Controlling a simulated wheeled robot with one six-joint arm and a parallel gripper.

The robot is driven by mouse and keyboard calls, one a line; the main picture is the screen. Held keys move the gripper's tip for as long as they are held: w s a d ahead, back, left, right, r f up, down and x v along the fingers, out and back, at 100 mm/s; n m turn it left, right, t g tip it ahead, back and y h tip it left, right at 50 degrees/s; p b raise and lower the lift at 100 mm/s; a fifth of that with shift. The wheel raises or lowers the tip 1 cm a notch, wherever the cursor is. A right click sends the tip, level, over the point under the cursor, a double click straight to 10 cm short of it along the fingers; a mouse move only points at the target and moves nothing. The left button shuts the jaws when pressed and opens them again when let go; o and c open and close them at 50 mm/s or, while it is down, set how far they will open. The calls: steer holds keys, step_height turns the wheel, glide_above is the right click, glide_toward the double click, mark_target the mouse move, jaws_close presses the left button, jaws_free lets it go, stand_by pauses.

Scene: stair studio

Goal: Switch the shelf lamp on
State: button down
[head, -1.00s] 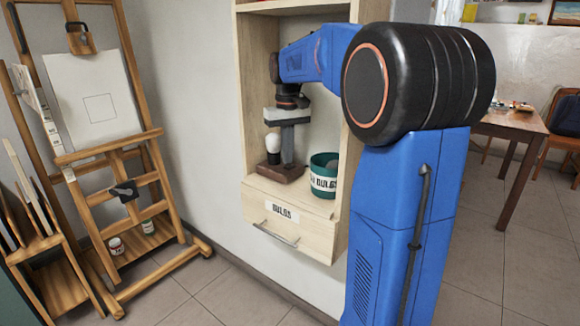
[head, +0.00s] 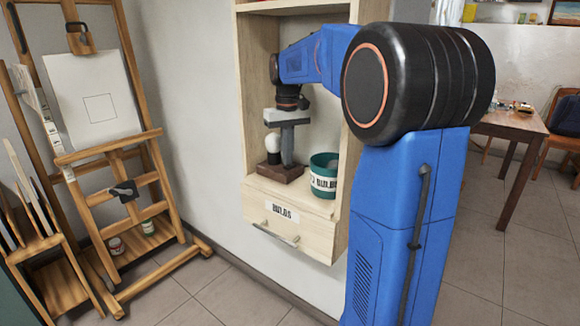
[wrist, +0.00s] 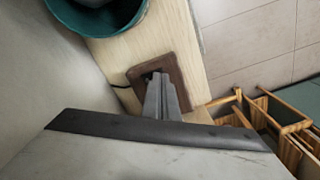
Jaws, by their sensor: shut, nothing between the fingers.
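The shelf lamp has a brown block base (head: 280,173) on the shelf, with a white bulb (head: 272,142) in a black socket at its left. I see no clear glow around the bulb. The base also shows in the wrist view (wrist: 178,72), with a dark spot in its top and a black cord. My gripper (head: 288,162) is shut and empty, pointing down with its grey fingers over the base, right of the bulb. In the wrist view its fingertips (wrist: 157,80) overlap the dark spot; whether they touch is unclear. The bulb is hidden there.
A green pot (head: 323,180) with a label stands right of the lamp. Below is a drawer (head: 295,232) with a label and metal handle. The shelf's side walls bound the space closely. A wooden easel (head: 110,165) stands at left; a table (head: 510,125) is at far right.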

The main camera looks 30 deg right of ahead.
mark_target(287, 168)
steer(key=shift+f, duration=0.55)
stand_by(0.4)
steer(key=shift+r, duration=0.1)
step_height(287, 168, up, 7)
stand_by(1.0)
stand_by(0.4)
steer(key=shift+s+a, duration=0.25)
steer(key=s+a+f+t, duration=0.1)
steer(key=s+a+f, duration=0.4)
steer(key=s, duration=0.5)
steer(key=s+a+f+n+t, duration=0.1)
steer(key=s+a+f+t, duration=0.1)
steer(key=s+a+f, duration=0.3)
steer(key=s+a+f+n+t, duration=0.1)
steer(key=s+a+f, duration=0.4)
steer(key=s, duration=0.9)
step_height(287, 168, down, 4)
steer(key=shift+s+a+r+t, duration=0.15)
steer(key=shift+s+r+t, duration=0.05)
steer(key=shift+s+t, duration=0.2)
